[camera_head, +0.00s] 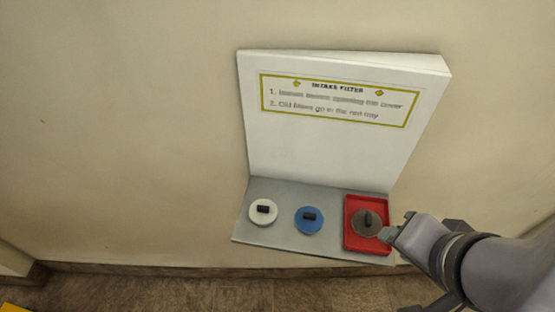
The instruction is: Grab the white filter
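The white filter (262,213) is a round white disc with a black handle on top. It lies at the left end of a grey shelf (283,233). A blue filter (308,220) of like shape lies to its right. My gripper (396,229) is at the right end of the shelf, beside the red tray, well to the right of the white filter. Its fingertips are small and seen from an angle, so I cannot tell whether they are open or shut. Nothing shows clearly between them.
A red tray (348,239) holds a dark grey-brown filter (367,223) with a black handle. A white panel (320,145) with an instruction sign (338,99) rises behind the shelf against a beige wall. Space above the shelf's left part is clear.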

